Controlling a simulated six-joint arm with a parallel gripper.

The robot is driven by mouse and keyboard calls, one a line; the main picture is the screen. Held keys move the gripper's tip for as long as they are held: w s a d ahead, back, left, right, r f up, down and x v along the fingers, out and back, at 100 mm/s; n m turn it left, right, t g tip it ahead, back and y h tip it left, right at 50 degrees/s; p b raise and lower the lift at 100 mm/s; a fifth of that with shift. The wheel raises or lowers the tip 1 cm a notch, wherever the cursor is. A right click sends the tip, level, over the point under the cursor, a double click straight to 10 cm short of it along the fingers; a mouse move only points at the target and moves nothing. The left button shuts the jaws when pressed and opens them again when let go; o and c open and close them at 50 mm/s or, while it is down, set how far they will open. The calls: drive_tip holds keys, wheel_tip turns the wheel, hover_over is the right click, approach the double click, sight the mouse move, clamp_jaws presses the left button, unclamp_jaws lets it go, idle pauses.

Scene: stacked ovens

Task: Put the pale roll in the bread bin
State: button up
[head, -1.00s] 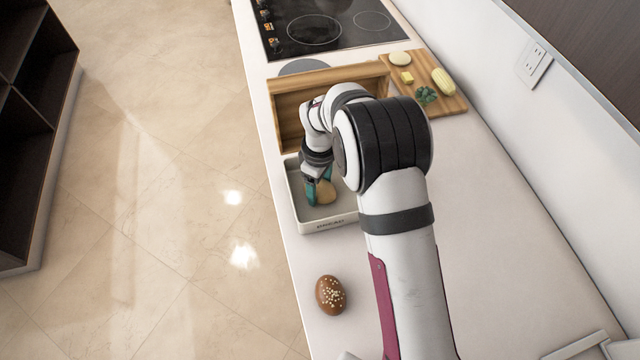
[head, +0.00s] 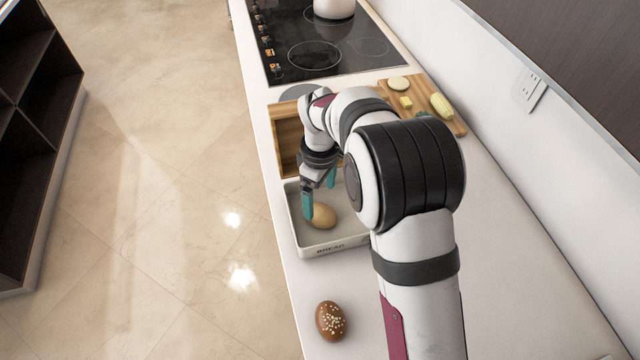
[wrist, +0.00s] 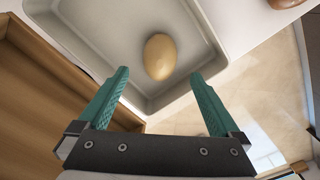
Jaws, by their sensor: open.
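The pale roll (head: 323,215) lies inside the white bread bin (head: 322,249), a shallow tray lettered on its front side. In the wrist view the roll (wrist: 160,57) rests on the bin's floor (wrist: 105,40), near one wall. My gripper (head: 318,194) is open over the bin, with teal fingers. In the head view one finger overlaps the roll's left edge. In the wrist view my gripper (wrist: 166,88) has its fingers spread on either side below the roll, with nothing between them. My arm hides the bin's right part in the head view.
A seeded brown roll (head: 331,321) lies on the counter in front of the bin. A wooden box (head: 287,140) stands behind the bin. A cutting board (head: 440,117) with food and a stove with a pot (head: 334,8) lie farther back. The counter's right side is clear.

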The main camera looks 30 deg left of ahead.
sight(320, 209)
wheel_tip(320, 209, up, 5)
drive_tip(key=s+d+r+m, duration=0.2)
drive_tip(key=d+r+m, duration=0.25)
drive_tip(key=d, duration=0.35)
drive_tip(key=s+d+r+m, duration=0.2)
drive_tip(key=d+r+m, duration=0.25)
drive_tip(key=d, duration=0.45)
drive_tip(key=s+d+m+y, duration=0.1)
drive_tip(key=s+d+m, duration=0.4)
drive_tip(key=s+m, duration=0.2)
drive_tip(key=s+d+m, duration=0.6)
drive_tip(key=s+m, duration=0.1)
drive_tip(key=s, duration=0.3)
drive_tip(key=shift+f+y, duration=0.4)
drive_tip(key=shift+f, duration=0.05)
drive_tip(key=shift+s, duration=0.1)
